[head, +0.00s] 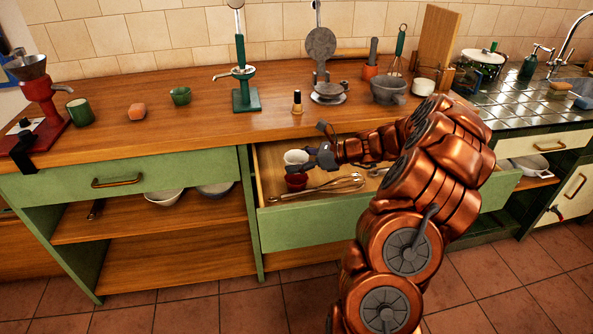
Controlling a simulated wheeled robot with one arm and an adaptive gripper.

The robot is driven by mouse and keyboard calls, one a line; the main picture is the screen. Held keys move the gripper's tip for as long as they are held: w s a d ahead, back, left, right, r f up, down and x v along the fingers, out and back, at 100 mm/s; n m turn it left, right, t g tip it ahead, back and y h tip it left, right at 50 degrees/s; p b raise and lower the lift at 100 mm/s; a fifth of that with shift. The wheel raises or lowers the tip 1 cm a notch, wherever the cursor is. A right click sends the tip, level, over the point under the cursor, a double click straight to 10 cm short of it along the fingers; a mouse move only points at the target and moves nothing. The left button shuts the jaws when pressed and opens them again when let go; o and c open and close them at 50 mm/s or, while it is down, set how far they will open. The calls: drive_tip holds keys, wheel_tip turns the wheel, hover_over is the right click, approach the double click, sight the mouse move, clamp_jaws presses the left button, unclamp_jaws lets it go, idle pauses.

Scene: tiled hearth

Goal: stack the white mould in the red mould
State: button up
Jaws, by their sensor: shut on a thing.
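The white mould (295,157) is at the tip of my gripper (312,158), which is shut on its right side and holds it over the open drawer. The red mould (296,181) is in the left part of the drawer, just below the white mould in the picture. A gap seems to show between the two, but I cannot tell the exact height. The gripper's fingers are small in this view and partly hide the white mould's right edge.
My arm covers the drawer's right part.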

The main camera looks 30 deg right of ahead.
drive_tip(key=shift+f, duration=1.5)
drive_tip(key=shift+f, duration=0.6)
drive_tip(key=o, duration=1.1)
drive_tip(key=shift+o, duration=0.2)
drive_tip(key=shift+r, duration=0.55)
drive_tip(key=v, duration=1.2)
drive_tip(key=shift+r, duration=0.15)
